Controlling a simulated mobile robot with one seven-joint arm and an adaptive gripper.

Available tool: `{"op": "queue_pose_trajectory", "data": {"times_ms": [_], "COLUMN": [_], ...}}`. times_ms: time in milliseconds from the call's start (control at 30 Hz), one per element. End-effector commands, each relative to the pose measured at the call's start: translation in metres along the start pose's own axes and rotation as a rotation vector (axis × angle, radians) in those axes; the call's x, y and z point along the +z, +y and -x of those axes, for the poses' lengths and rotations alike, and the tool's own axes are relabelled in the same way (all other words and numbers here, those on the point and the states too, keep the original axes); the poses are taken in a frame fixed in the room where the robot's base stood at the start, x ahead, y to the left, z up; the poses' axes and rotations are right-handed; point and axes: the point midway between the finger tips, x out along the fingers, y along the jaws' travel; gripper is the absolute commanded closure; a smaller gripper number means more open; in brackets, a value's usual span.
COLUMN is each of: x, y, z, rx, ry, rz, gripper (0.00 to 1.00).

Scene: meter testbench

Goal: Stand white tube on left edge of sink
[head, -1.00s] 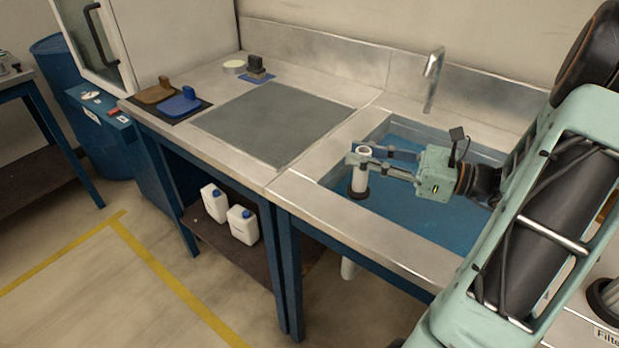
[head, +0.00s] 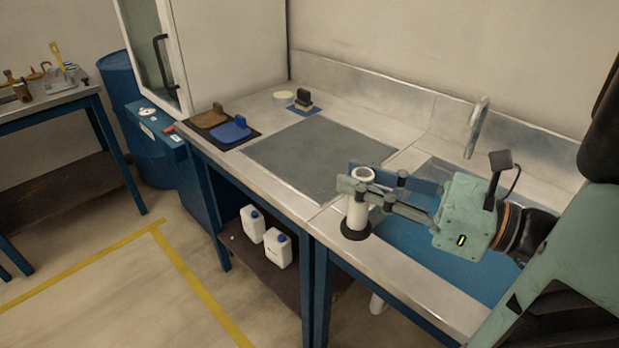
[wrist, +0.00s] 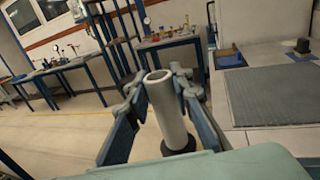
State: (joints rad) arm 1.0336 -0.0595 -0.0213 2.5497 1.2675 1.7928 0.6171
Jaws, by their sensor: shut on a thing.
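The white tube (head: 357,212) is upright with a dark round foot at its lower end. My gripper (head: 362,195) is shut on the tube's upper part. In the head view the tube appears over the left rim of the sink (head: 420,248); I cannot tell whether its foot touches the metal. In the wrist view the white tube (wrist: 168,108) stands between the fingers of my gripper (wrist: 165,100), its open top toward me and its dark foot below. Part of the sink basin is hidden behind my gripper and arm.
A grey mat (head: 318,160) lies on the counter left of the sink. A faucet (head: 476,126) rises behind the basin. Blue and brown brushes (head: 230,129) lie at the counter's far left. White jugs (head: 277,248) stand on the shelf below.

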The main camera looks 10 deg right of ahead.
Motion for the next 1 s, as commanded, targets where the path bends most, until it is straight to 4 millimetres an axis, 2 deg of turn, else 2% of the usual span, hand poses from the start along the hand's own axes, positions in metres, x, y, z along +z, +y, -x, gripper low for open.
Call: {"op": "queue_pose_trajectory", "data": {"times_ms": [167,467,700,900,1000], "x": [0.001,-0.014,-0.05,-0.08,-0.088], "y": [-0.007,-0.03,-0.071,-0.089,-0.095], "z": [-0.008,-0.03,-0.065,-0.082,-0.087], "rx": [0.002,0.003,0.003,0.002,0.001], "ry": [-0.004,-0.003,-0.003,-0.002,-0.003], "rz": [-0.007,-0.007,-0.005,-0.002,-0.002], "gripper": [1.0,1.0,1.0,1.0,1.0]}}
